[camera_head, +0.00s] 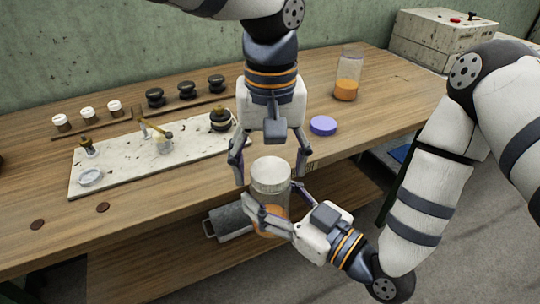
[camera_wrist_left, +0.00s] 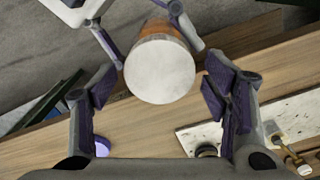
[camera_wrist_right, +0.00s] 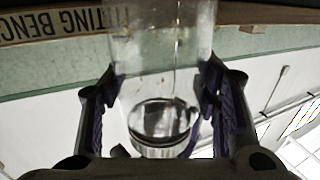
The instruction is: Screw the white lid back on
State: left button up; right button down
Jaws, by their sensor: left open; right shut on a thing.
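A clear jar (camera_head: 272,197) with orange contents low inside is held upright off the front of the bench. Its white lid (camera_head: 270,167) sits on top; the left wrist view shows it as a pale disc (camera_wrist_left: 160,71). How tightly it sits I cannot tell. My right gripper (camera_head: 275,207) is shut around the jar's side; its fingers flank the glass (camera_wrist_right: 160,50) in the right wrist view. My left gripper (camera_head: 269,174) points down from above, open and empty, with its fingers spread either side of the lid. In the left wrist view the lid lies above the space between the fingertips.
A purple lid (camera_head: 323,125) lies on the bench (camera_head: 380,107), right of my left gripper. Another clear jar (camera_head: 349,65) with orange contents stands behind it. A pale board (camera_head: 120,176) with small fittings is at left; black and white knobs stand in a row behind.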

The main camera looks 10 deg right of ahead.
pick_arm(q)
jog(key=c, duration=1.2)
jog(key=m, duration=0.5)
jog(key=shift+m, duration=0.4)
jog(key=m, duration=0.5)
jog(key=shift+m, duration=0.4)
jog(key=o, duration=1.3)
jog(key=shift+o, duration=0.2)
notch_tip(320, 180, up, 12)
